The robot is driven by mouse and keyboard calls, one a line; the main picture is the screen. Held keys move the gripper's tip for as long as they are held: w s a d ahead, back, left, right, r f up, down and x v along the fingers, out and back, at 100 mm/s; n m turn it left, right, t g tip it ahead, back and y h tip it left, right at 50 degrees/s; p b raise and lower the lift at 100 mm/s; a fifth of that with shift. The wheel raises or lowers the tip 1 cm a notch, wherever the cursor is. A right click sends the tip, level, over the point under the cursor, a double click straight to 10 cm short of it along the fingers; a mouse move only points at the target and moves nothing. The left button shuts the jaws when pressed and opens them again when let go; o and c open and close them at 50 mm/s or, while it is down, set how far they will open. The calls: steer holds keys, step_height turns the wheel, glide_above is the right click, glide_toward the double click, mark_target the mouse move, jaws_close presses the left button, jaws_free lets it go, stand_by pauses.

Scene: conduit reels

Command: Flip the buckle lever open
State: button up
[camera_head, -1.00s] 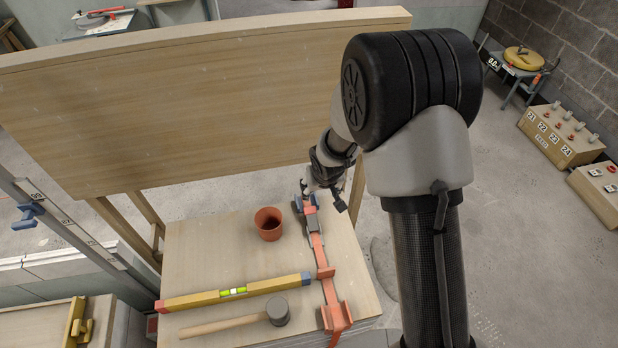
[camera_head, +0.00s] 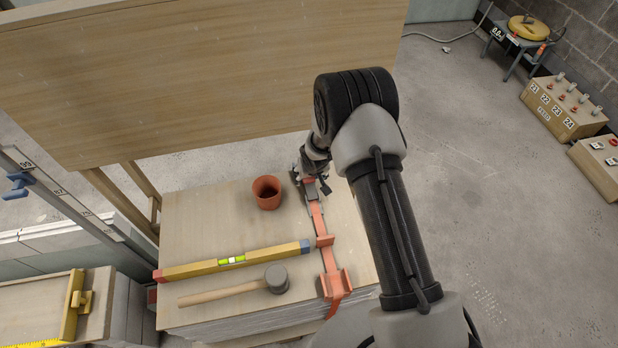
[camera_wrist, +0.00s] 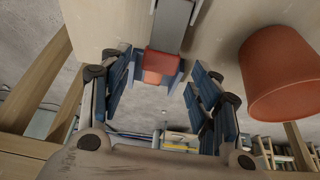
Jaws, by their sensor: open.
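The orange strap (camera_head: 318,226) runs along the right side of the wooden work surface, with an orange bracket (camera_head: 333,283) at its near end. The grey buckle (camera_head: 314,208) sits near the strap's far end. My gripper (camera_head: 311,186) is over that far end and hides part of it. In the wrist view my gripper (camera_wrist: 160,68) is open, its blue-padded fingers on either side of the buckle's orange-red tab (camera_wrist: 160,62). The grey buckle body (camera_wrist: 173,25) extends beyond the tab. I cannot tell whether the fingers touch the tab. The lever looks flat along the strap.
An orange cup (camera_head: 267,192) stands close to the left of my gripper. A yellow level (camera_head: 200,268) and a mallet (camera_head: 275,279) lie nearer on the surface. A large wooden panel (camera_head: 200,75) stands behind. The surface left of the cup is clear.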

steer(key=shift+p+x, duration=0.4)
steer(key=shift+x, duration=0.95)
steer(key=shift+c, duration=0.4)
jaws_close()
